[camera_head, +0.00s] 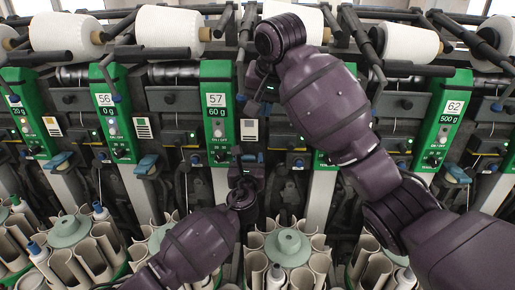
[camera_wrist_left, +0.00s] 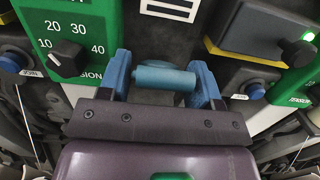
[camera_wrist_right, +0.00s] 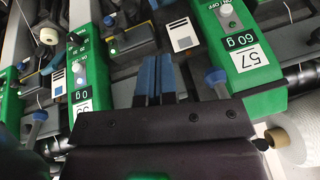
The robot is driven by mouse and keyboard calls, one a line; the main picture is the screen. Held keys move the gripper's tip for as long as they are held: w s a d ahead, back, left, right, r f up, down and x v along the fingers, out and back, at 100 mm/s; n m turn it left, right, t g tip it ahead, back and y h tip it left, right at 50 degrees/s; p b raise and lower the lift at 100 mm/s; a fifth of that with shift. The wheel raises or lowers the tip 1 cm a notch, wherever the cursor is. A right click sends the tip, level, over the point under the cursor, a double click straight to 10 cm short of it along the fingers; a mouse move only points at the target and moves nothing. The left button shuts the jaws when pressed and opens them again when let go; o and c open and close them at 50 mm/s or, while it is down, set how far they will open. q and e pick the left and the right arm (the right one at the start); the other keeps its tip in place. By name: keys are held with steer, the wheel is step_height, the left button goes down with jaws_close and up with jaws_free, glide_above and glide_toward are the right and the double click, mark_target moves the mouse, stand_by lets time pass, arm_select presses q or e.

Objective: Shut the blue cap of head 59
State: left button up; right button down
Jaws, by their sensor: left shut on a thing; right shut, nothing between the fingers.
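A blue cap (camera_wrist_left: 163,77) shows as a rounded teal bar in the left wrist view, between the two blue fingers of my left gripper (camera_wrist_left: 160,82). The fingers are shut on it. In the head view my left gripper (camera_head: 249,160) is low between the panel of head 57 (camera_head: 218,112) and a panel largely hidden by my right arm. My right gripper (camera_wrist_right: 154,75) has its blue fingers together with nothing between them. In the head view it (camera_head: 254,105) is above the left one. No number 59 is readable in any view.
The panel of head 56 (camera_head: 113,115) and the panel of head 62 (camera_head: 443,125) stand to either side. Other blue caps (camera_head: 147,164) show between panels. White yarn cones (camera_head: 168,30) line the top. Magazines of pale tubes (camera_head: 288,246) stand below, close to my left arm.

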arm_select(q)
steer(key=shift+f, duration=0.15)
arm_select(e)
steer(key=x, duration=1.6)
